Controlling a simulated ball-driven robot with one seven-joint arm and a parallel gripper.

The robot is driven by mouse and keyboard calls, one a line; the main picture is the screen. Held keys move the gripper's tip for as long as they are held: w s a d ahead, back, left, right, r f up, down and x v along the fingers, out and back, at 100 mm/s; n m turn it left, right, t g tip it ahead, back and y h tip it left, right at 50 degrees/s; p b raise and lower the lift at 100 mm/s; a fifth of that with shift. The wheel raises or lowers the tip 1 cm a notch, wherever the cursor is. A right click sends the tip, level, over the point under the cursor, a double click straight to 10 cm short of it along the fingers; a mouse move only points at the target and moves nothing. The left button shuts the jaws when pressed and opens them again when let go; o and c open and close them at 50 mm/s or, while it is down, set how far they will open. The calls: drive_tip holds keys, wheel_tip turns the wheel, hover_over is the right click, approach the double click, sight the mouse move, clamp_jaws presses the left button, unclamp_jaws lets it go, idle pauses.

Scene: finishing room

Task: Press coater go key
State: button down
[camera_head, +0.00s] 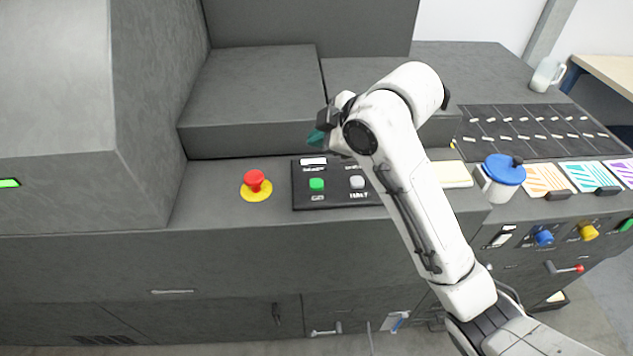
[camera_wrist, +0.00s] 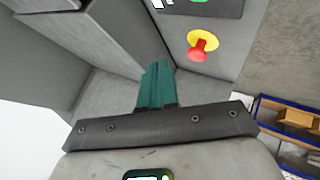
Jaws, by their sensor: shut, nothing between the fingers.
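The control panel (camera_head: 300,203) is a black plate on the grey machine's front ledge. It carries a green key (camera_head: 317,185) at left and a pale grey key (camera_head: 357,182) at right, with labels too small to read surely. My gripper (camera_head: 315,138) has teal fingers, shut and empty, above and behind the panel, apart from the keys. In the wrist view the shut fingers (camera_wrist: 157,70) point over the machine's grey surfaces. There the panel (camera_wrist: 225,8) is cut by the top edge, with part of the green key (camera_wrist: 198,1) showing.
A red mushroom button (camera_head: 254,180) on a yellow base stands left of the panel. Right of my arm are a blue-lidded pot (camera_head: 503,172), striped cards (camera_head: 545,180) and a black rack (camera_head: 530,130). A raised grey block (camera_head: 250,95) stands behind the ledge.

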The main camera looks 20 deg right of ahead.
sight(319, 186)
drive_tip(key=shift+f+b, duration=3.4)
drive_tip(key=shift+f, duration=0.95)
drive_tip(key=shift+f, duration=0.4)
